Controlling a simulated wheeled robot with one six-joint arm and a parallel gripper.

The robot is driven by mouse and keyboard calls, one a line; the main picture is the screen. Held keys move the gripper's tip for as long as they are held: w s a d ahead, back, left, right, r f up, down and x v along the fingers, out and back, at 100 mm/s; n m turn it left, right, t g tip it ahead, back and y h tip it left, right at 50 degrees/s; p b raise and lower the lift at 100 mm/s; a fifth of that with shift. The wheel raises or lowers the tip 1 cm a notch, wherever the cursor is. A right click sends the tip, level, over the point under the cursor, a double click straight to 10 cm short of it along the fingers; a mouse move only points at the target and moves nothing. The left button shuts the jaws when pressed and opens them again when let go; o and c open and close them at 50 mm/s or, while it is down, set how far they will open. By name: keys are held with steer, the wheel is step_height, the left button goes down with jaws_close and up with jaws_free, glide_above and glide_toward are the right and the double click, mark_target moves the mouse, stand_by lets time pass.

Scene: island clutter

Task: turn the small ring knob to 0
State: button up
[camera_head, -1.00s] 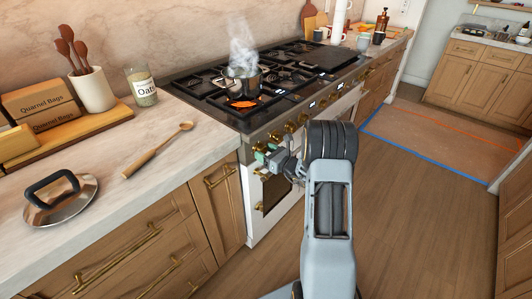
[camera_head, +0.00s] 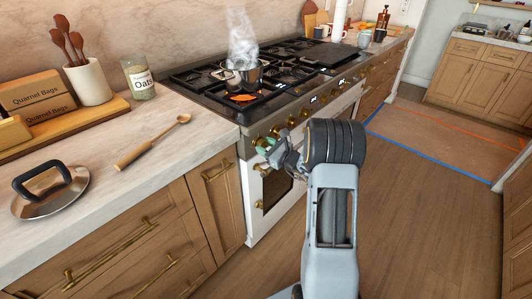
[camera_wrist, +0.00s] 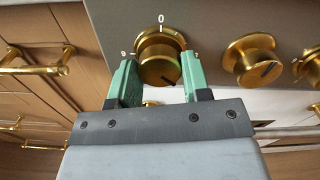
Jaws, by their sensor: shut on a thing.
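My gripper (camera_wrist: 160,85) has its two green fingers on either side of a brass knob (camera_wrist: 158,55) and is shut on it. It is the leftmost knob on the stove front. Above the knob are a white "0" at the top, a "9" at the left and a partly hidden mark at the right. In the head view, my gripper (camera_head: 273,153) is at the stove's near front corner. A steaming pot (camera_head: 243,74) stands over an orange-glowing burner (camera_head: 243,97).
More brass knobs (camera_wrist: 252,60) sit to the right along the panel. A brass oven handle (camera_head: 260,170) is below. The counter holds a lid (camera_head: 50,190), a wooden spoon (camera_head: 150,146) and an oats jar (camera_head: 140,82).

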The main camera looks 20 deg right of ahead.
steer(key=n+b, duration=0.8)
steer(key=b, duration=0.5)
steer(key=n+b, duration=0.8)
steer(key=b, duration=0.5)
steer(key=shift+f+n, duration=0.2)
steer(key=shift+n, duration=0.1)
steer(key=n+b, duration=0.1)
steer(key=n, duration=0.1)
steer(key=shift+r+n, duration=0.15)
steer(key=shift+n, duration=0.15)
steer(key=n, duration=0.4)
steer(key=shift+n, duration=1.9)
